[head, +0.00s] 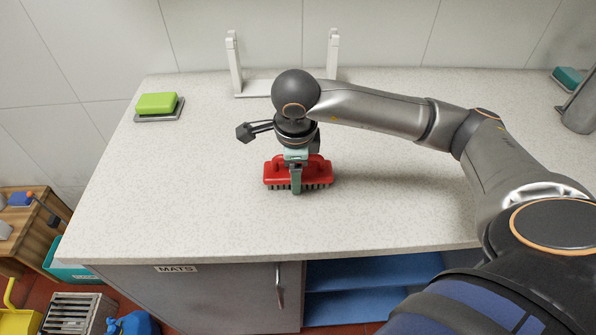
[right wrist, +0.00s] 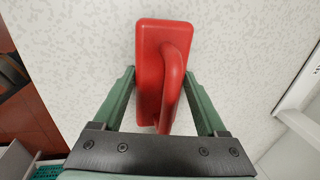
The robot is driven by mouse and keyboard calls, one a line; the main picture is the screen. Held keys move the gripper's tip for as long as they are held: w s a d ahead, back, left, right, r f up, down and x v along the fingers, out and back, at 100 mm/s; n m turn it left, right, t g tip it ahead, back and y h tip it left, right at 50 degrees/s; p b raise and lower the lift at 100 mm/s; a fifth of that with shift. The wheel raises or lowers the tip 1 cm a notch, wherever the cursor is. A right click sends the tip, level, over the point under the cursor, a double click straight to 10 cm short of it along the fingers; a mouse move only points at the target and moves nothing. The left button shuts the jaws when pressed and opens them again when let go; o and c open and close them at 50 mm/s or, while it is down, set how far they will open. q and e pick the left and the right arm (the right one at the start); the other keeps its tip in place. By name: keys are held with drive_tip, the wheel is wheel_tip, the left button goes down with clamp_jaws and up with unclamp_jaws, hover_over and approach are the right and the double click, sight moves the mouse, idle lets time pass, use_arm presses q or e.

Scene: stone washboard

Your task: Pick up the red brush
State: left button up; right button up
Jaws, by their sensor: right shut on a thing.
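The red brush (head: 321,173) is on the pale speckled counter (head: 400,210), near its middle, with dark bristles downward. My right gripper (head: 296,180) comes down on it from above, with its green fingers on either side of the brush. In the right wrist view, the red brush (right wrist: 152,60) with its raised handle lies between the two green fingers (right wrist: 160,95). The gripper is shut on the brush. I cannot tell whether the bristles touch the counter. My left gripper is not in view.
A green sponge (head: 156,102) sits on a grey tray at the back left. A white rack (head: 235,65) stands at the back behind my arm. A metal container (head: 580,105) is at the right edge. The counter's front and left areas are clear.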

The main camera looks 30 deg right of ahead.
drive_tip(key=c, duration=0.5)
drive_tip(key=shift+r, duration=0.15)
drive_tip(key=shift+r, duration=0.2)
wheel_tip(320, 180, up, 2)
drive_tip(key=shift+w+r+b, duration=0.1)
drive_tip(key=shift+r+b, duration=0.1)
drive_tip(key=shift+b, duration=0.15)
drive_tip(key=s+r, duration=0.1)
drive_tip(key=r, duration=0.1)
drive_tip(key=s+d+r, duration=0.1)
drive_tip(key=s+r, duration=0.1)
drive_tip(key=s+d+r, duration=0.1)
drive_tip(key=r, duration=0.1)
drive_tip(key=shift+s+d, duration=0.1)
drive_tip(key=shift+s, duration=0.2)
drive_tip(key=s+d+r, duration=0.1)
drive_tip(key=s, duration=0.1)
drive_tip(key=s+d+r, duration=0.1)
drive_tip(key=s, duration=0.2)
drive_tip(key=s+d+r+b, duration=0.1)
drive_tip(key=s+r, duration=0.1)
drive_tip(key=s, duration=0.1)
drive_tip(key=shift+s+d, duration=0.2)
drive_tip(key=shift+d, duration=0.05)
